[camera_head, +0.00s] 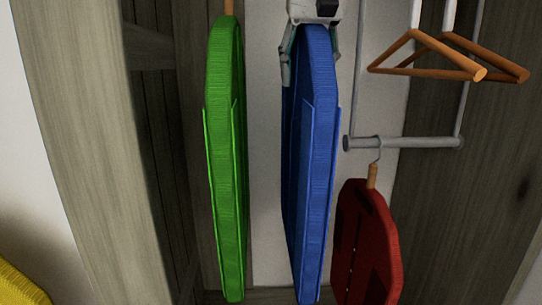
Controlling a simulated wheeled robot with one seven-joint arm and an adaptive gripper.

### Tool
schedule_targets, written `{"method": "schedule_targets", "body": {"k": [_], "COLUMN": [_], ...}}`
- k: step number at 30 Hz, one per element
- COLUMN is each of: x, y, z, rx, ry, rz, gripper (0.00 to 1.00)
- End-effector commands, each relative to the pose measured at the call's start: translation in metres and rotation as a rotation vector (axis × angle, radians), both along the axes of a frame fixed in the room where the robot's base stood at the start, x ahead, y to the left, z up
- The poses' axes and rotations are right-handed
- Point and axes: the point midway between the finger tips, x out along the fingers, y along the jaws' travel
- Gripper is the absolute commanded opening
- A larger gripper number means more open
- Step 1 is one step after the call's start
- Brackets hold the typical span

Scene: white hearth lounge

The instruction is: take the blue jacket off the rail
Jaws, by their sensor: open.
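The blue jacket (316,170) hangs upright and edge-on in the middle of the view. My gripper (311,58) is at the top of the jacket, coming from above. Its jaws are open, with one finger on each side of the jacket's upper end. Whether the fingers touch the cloth cannot be told. The jacket's hanger and the rail above it are hidden by my gripper or lie out of the frame.
A green jacket (226,160) hangs close on the left. A red jacket (368,245) hangs lower right from a grey bar (410,143). Empty wooden hangers (425,68) are at upper right. Something yellow (20,288) shows at lower left.

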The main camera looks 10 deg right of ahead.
Motion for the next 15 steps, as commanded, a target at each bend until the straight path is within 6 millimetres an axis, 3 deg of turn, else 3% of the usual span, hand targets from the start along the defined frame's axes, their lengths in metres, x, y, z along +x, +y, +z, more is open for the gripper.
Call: {"method": "schedule_targets", "body": {"k": [2,9,15], "x": [0.0002,0.0001,0.0002], "y": [0.0,0.0,0.0001], "z": [0.0,0.0,0.0009], "rx": [0.0,0.0,-0.001], "ry": [0.0,0.0,-0.003], "rz": [0.0,0.0,0.0], "gripper": [0.53,0.01,0.0]}}
